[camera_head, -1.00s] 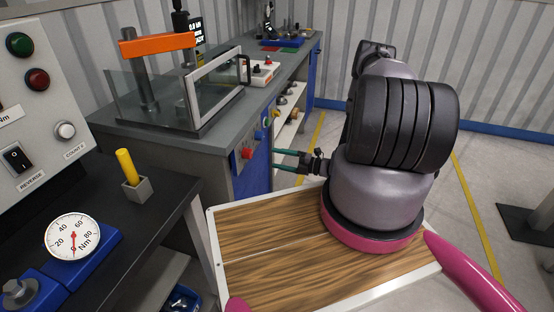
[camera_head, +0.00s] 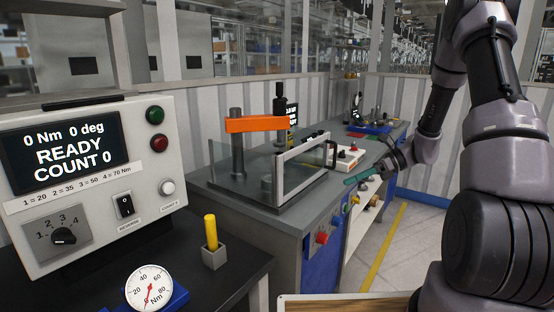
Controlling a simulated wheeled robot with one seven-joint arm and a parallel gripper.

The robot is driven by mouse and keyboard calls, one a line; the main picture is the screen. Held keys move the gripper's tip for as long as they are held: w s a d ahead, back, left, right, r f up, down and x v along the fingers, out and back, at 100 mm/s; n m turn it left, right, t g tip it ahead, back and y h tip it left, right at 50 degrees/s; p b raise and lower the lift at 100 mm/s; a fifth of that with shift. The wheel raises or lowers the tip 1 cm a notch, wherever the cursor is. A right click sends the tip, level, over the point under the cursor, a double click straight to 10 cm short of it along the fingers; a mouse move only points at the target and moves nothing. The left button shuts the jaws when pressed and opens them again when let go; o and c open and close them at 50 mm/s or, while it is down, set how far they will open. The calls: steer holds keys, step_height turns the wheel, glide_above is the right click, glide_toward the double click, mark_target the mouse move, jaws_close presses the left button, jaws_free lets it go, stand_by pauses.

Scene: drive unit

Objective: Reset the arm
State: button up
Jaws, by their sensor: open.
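My arm (camera_head: 505,130) rises on the right side of the head view, bent at its elbow near the top edge.
A press with an orange arm (camera_head: 255,125) and a clear guard (camera_head: 305,168) stands on the bench. At left are a torque controller (camera_head: 90,185) reading READY, a yellow-handled tool (camera_head: 211,232) in a block and a dial gauge (camera_head: 150,287). Floor (camera_head: 415,240) shows beyond the bench.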

steer(key=s+r+n+t+h, duration=0.3)
steer(key=s+r+n+h, duration=0.2)
steer(key=s+r+n, duration=0.4)
steer(key=s+d+r+n+t+h, duration=0.1)
steer(key=s+r+n+t+h, duration=0.3)
steer(key=s+r+n, duration=0.6)
steer(key=s+r+h, duration=0.1)
steer(key=s+r, duration=0.2)
steer(key=r, duration=0.4)
steer(key=shift+s+d+r+n+h, duration=0.2)
steer(key=shift+s+r+n+h, duration=0.1)
steer(key=shift+r+h, duration=0.1)
